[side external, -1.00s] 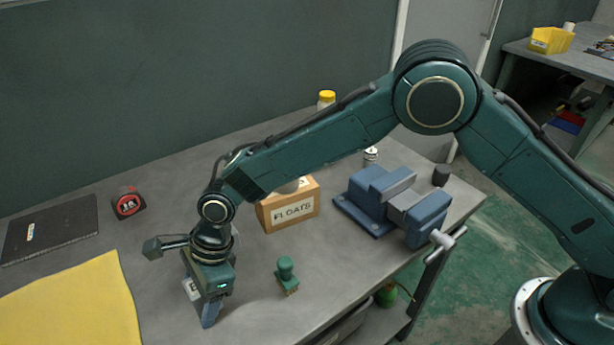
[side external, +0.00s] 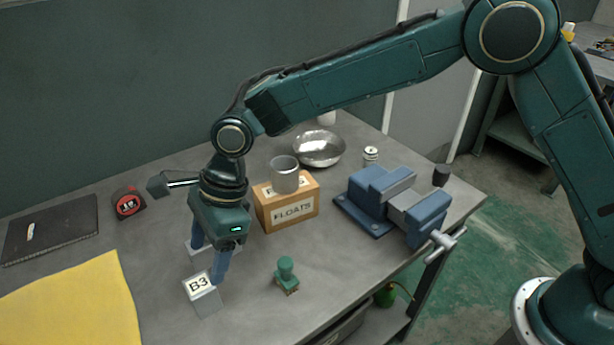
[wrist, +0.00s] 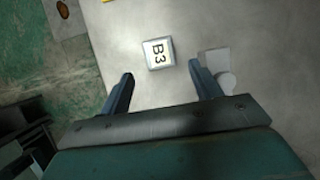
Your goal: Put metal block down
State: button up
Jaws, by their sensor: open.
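The metal block, a small grey block with a white label reading B3 (side external: 204,296), sits on the grey workbench. It also shows in the wrist view (wrist: 159,54), just beyond the fingertips. My gripper (side external: 208,262) is raised above the bench with its two blue fingers spread and nothing held between them. In the wrist view its fingers (wrist: 162,73) stand wide apart. In the side view, one finger overlaps the block's upper edge; I cannot tell whether they touch. Another pale grey object (side external: 199,249) lies behind the fingers and is partly hidden.
A green knobbed stamp (side external: 287,275) stands to the right. Behind are a FLOATS box (side external: 292,213) with a grey cup, a metal bowl (side external: 319,148) and a blue vise (side external: 395,203). A yellow sheet (side external: 75,307), tape measure (side external: 128,203) and dark notebook (side external: 52,229) are left.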

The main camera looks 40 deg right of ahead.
jog(key=shift+v, duration=0.8)
jog(key=s+d+r+n+t+h, duration=0.1)
jog(key=s+d+r+n+t, duration=0.2)
jog(key=d+r, duration=0.65)
jog(key=s+d+r+n+h, duration=0.1)
jog(key=s+d+r+n, duration=0.35)
jog(key=d, duration=0.85)
jog(key=s+d+n+t+h, duration=0.2)
jog(key=s+d+n, duration=0.8)
jog(key=s+d, duration=0.6)
jog(key=shift+s+d+r+t+h, duration=0.25)
jog(key=shift+s+d+t+h, duration=0.05)
jog(key=shift+s, duration=0.05)
